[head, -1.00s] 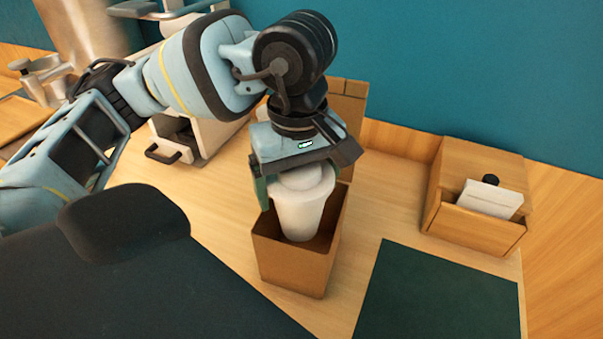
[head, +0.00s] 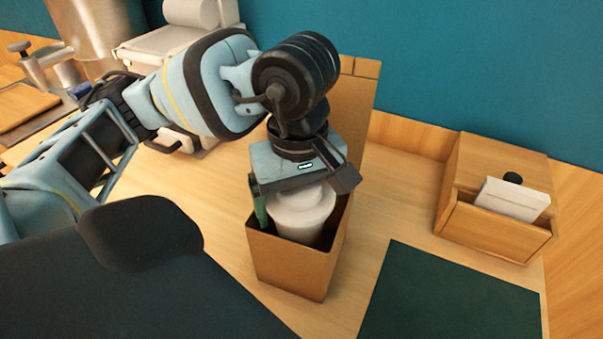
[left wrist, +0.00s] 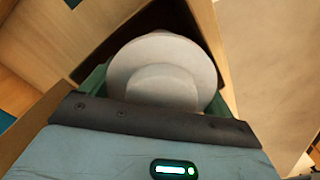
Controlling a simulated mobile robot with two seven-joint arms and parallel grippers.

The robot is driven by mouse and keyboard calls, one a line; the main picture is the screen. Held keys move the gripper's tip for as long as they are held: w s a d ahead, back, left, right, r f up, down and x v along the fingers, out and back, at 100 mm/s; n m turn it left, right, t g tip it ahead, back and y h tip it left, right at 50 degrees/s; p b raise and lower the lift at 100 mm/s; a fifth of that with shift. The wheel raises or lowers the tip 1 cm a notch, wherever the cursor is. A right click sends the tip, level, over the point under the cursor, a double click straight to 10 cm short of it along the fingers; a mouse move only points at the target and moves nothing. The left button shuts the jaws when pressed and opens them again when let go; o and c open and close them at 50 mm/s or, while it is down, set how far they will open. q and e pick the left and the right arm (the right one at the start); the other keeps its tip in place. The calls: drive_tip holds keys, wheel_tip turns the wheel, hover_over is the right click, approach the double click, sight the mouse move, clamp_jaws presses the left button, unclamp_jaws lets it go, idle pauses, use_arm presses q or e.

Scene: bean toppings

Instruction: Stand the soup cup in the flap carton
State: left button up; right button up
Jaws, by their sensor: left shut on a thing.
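The white lidded soup cup (head: 300,211) is upright and mostly down inside the brown flap carton (head: 296,267); its lower part is hidden by the carton's front wall. The carton's tall back flap (head: 355,105) stands up behind it. My left gripper (head: 297,200) points down over the carton mouth and is shut on the cup, one green finger showing at the left inside the rim. In the left wrist view the cup's round lid (left wrist: 162,75) sits between the green fingers, with the dark carton inside around it. Whether the cup touches the carton floor is hidden. My right gripper is not in view.
A dark green mat (head: 450,292) lies right of the carton. A wooden box (head: 497,205) holding white cards stands at the back right. A white machine (head: 180,45) and metal parts stand at the back left. Wooden counter between carton and box is clear.

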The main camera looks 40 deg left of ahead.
use_arm(q)
drive_tip(key=shift+f+b, duration=0.45)
drive_tip(key=shift+f, duration=0.5)
drive_tip(key=o, duration=0.6)
drive_tip(key=shift+c, duration=0.2)
